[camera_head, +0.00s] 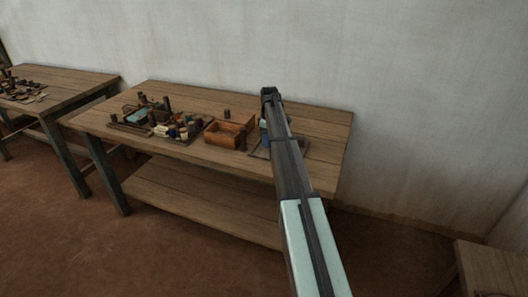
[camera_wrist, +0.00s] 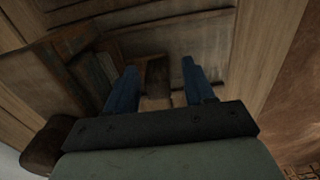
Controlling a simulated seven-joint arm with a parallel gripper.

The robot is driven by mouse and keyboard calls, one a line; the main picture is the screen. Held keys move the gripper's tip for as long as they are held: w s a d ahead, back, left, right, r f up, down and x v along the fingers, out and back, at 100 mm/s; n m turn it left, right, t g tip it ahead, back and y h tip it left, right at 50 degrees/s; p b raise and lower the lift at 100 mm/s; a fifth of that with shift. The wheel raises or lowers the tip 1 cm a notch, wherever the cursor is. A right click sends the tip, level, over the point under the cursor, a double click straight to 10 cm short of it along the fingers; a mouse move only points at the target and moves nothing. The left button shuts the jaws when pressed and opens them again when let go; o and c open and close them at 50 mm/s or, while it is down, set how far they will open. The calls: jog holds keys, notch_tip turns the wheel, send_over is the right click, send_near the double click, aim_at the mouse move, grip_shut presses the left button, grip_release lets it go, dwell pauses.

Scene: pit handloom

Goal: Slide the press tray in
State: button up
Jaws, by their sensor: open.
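In the wrist view, my gripper (camera_wrist: 160,82) points down with its two blue fingers apart. A small brown wooden block (camera_wrist: 157,72) shows between the fingers, with clear space on both sides. Under it lies a flat wooden surface with a raised dark edge (camera_wrist: 150,14), which may be the press tray. I cannot tell how far it is slid in. In the head view, a low dark-edged piece (camera_head: 258,153) shows on the bench beside my arm. My arm hides most of it. My fingers are partly hidden there too.
A wooden box (camera_head: 226,135) stands just left of my arm on the wooden bench (camera_head: 320,125). Further left are a tray of spools (camera_head: 180,129) and small tools. A small dark cylinder (camera_head: 227,113) stands behind the box. The bench's right end is clear. A wall is behind.

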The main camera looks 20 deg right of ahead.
jog(key=shift+r, duration=0.15)
jog(key=shift+r, duration=3.15)
jog(key=shift+a, duration=0.1)
